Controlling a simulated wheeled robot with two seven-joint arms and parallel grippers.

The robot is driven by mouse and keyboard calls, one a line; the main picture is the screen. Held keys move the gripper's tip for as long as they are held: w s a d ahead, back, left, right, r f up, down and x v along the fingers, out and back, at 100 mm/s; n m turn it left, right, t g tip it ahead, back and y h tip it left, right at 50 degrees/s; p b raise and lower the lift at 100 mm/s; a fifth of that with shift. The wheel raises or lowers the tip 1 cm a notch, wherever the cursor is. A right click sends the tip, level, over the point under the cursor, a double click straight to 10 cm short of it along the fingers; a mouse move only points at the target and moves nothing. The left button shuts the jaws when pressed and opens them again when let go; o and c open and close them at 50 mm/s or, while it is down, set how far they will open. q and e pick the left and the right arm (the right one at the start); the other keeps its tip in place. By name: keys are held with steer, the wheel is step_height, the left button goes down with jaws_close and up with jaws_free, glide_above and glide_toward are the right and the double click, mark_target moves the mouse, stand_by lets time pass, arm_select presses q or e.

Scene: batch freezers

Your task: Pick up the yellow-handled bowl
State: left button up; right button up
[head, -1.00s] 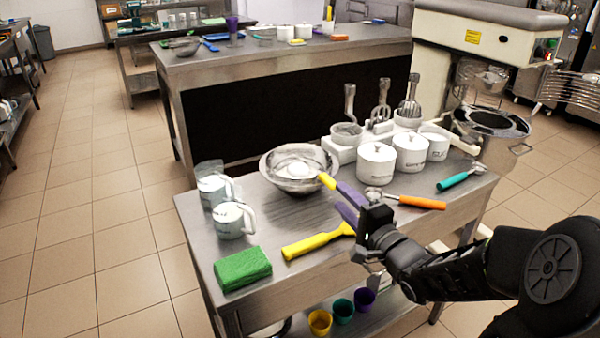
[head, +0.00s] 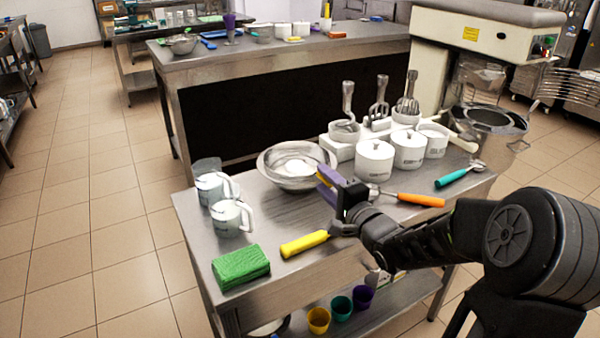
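A yellow handle (head: 305,243) lies on the front of the steel table, its far end hidden behind my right arm. A shiny metal bowl (head: 272,170) stands farther back; I see no yellow handle on it. My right gripper (head: 328,183), with purple and yellow fingers, is at the near right of the bowl's rim, above and beyond the yellow handle. Its fingers overlap from this angle, so I cannot tell their gap or whether they touch the bowl. My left gripper is out of view.
White lidded pots (head: 375,160), an orange-handled tool (head: 421,200) and a teal-handled scoop (head: 460,175) are to the right. Coloured cups (head: 341,308) sit on the lower shelf.

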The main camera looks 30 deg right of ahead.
steer(key=shift+w, duration=0.6)
steer(key=shift+c, duration=0.4)
jaws_close()
stand_by(0.9)
steer(key=shift+r, duration=0.1)
